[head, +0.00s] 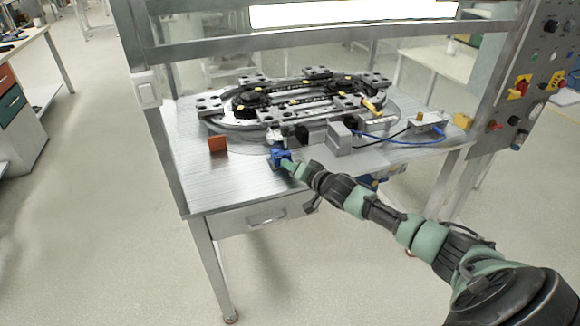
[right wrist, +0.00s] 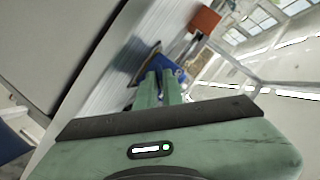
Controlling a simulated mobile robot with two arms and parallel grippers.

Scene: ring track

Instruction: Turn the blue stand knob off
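The blue stand knob (head: 279,155) is at the front edge of the metal table, left of centre in the head view. My right gripper (head: 287,164) reaches it from the front right. In the right wrist view, the two green fingertips (right wrist: 158,80) lie close together with a narrow gap, up against the blue part (right wrist: 166,65). The fingertips hide part of it, so I cannot tell whether they grip it or only stand beside it. My left gripper is not in view.
An orange block (head: 218,144) stands left of the knob; it also shows in the right wrist view (right wrist: 205,19). The ring track (head: 232,124) lies behind, with a grey box (head: 340,138) and a blue cable (head: 395,142) to the right. A control panel (head: 535,75) is at far right.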

